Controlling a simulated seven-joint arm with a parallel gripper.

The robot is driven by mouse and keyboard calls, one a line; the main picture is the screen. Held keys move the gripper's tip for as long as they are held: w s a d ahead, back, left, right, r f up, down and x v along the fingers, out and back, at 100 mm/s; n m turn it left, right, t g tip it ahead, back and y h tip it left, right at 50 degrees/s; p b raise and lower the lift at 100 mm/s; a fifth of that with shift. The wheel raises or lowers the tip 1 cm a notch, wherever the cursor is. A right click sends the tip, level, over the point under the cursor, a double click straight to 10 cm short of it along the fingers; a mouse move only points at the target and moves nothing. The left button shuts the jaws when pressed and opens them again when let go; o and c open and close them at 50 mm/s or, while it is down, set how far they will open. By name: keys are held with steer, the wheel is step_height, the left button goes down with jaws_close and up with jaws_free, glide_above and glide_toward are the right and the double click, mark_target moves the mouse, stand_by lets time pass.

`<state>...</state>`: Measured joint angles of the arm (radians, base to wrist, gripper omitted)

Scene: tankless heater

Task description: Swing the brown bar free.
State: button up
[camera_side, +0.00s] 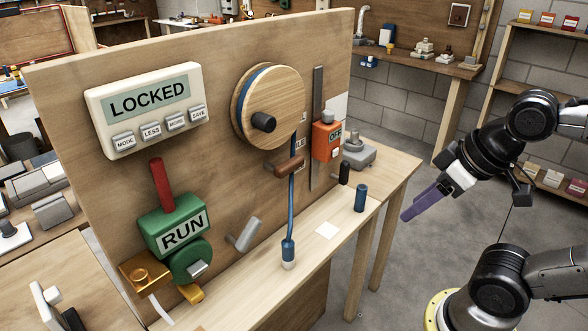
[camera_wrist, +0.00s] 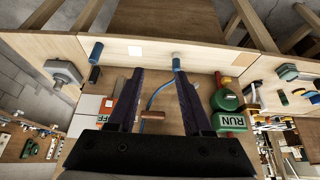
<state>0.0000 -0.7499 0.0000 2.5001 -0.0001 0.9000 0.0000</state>
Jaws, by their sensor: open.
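The brown bar (camera_side: 289,166) is a short rounded piece on the upright wooden panel, below the wooden wheel. It lies nearly level across the blue cord (camera_side: 291,205), which runs from the wheel down to a blue-and-white end on the ledge. In the wrist view the brown bar (camera_wrist: 152,115) shows between my fingers, farther off than they are. My gripper (camera_side: 408,216) has purple fingers and hangs right of the ledge, well apart from the bar. In the wrist view my gripper (camera_wrist: 159,72) is open, with nothing held between the fingers.
The wooden wheel (camera_side: 285,95) has a black knob. An orange box (camera_side: 326,140) is right of the bar. A blue peg (camera_side: 361,198) and black peg (camera_side: 344,173) stand near the ledge's right end. A grey lever (camera_side: 244,236) and green RUN box (camera_side: 172,224) are left.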

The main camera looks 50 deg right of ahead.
mark_target(298, 165)
steer(key=shift+o, duration=0.3)
steer(key=shift+o, duration=0.7)
steer(key=w+r+n+t, duration=0.4)
steer(key=w+n+t, duration=0.35)
steer(key=w, duration=0.25)
steer(key=w+r+n+t, duration=0.3)
steer(key=w+n+t, duration=0.3)
steer(key=w+n, duration=0.25)
step_height(298, 165, down, 13)
steer(key=s+d+n+g, duration=0.1)
steer(key=s+d+n, duration=0.1)
steer(key=w, duration=1.3)
steer(key=shift+w+a+f, duration=0.1)
steer(key=shift+w, duration=0.25)
